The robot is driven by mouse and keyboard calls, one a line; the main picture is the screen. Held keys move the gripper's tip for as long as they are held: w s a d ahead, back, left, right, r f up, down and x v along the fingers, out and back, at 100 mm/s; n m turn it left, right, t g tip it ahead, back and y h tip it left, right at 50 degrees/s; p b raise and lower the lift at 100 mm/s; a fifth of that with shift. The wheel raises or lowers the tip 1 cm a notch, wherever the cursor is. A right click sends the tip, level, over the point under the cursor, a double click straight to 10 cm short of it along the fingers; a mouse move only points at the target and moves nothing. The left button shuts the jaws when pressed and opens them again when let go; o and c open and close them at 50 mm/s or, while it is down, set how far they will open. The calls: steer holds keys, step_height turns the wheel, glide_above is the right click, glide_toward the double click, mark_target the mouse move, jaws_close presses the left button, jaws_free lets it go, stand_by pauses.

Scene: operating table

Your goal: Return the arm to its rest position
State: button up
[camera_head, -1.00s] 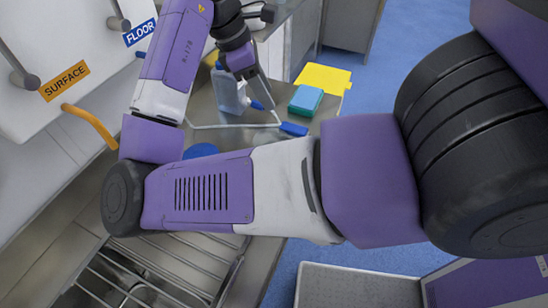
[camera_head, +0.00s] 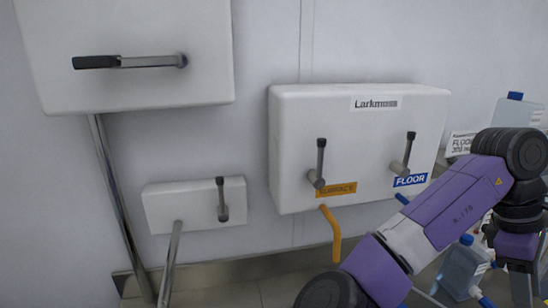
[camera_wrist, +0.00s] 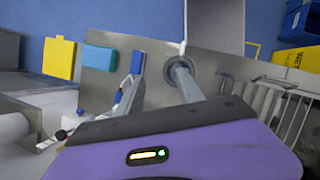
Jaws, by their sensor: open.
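My arm (camera_head: 440,215) is bent, purple and white, at the lower right of the head view. It rises to a dark joint, and its wrist hangs down at the right edge. My gripper (camera_wrist: 158,80) shows in the wrist view with its two grey fingers apart and nothing held between them. In the head view only part of the gripper shows at the right, and its tips are not clear. The fingers appear above the metal counter (camera_wrist: 215,75); the height gap is hard to judge.
A white dispenser (camera_head: 360,125) with SURFACE and FLOOR labels is on the wall behind the arm. A clear bottle (camera_head: 463,270) stands beside the wrist. The wrist view shows a teal sponge (camera_wrist: 99,59), a yellow cloth (camera_wrist: 60,58) and a wire rack (camera_wrist: 285,100).

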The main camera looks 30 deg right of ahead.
steer(key=w+d+r+m+t+h, duration=0.1)
steer(key=w+d+r+m+h, duration=0.15)
steer(key=d+r+h, duration=0.35)
steer(key=w+d+r+m+t+h, duration=0.1)
steer(key=w+d+r+m+h, duration=0.15)
steer(key=d+h, duration=0.4)
steer(key=w+a+r+n+t+h, duration=0.1)
steer(key=w+a+r+t+h, duration=0.35)
steer(key=w+r+t, duration=0.4)
steer(key=w+a+f+n+t+y, duration=0.3)
steer(key=a+f+t+y, duration=0.3)
steer(key=a, duration=0.4)
steer(key=w+a+f+n+t+y, duration=0.35)
steer(key=a+f+t, duration=0.4)
steer(key=a, duration=0.35)
steer(key=s+a+f+m+y, duration=0.3)
steer(key=s+a+f+y, duration=0.7)
steer(key=s+a, duration=0.5)
steer(key=s+a+f+g, duration=0.2)
steer(key=s+f, duration=0.2)
steer(key=s, duration=0.2)
steer(key=s+a+f+m+g, duration=0.1)
steer(key=s+a+f+g, duration=0.1)
steer(key=s+f, duration=0.2)
steer(key=s, duration=0.3)
steer(key=shift+a+f+g+h, duration=0.15)
steer(key=shift+f+g+h, duration=0.15)
steer(key=shift+g+h, duration=0.1)
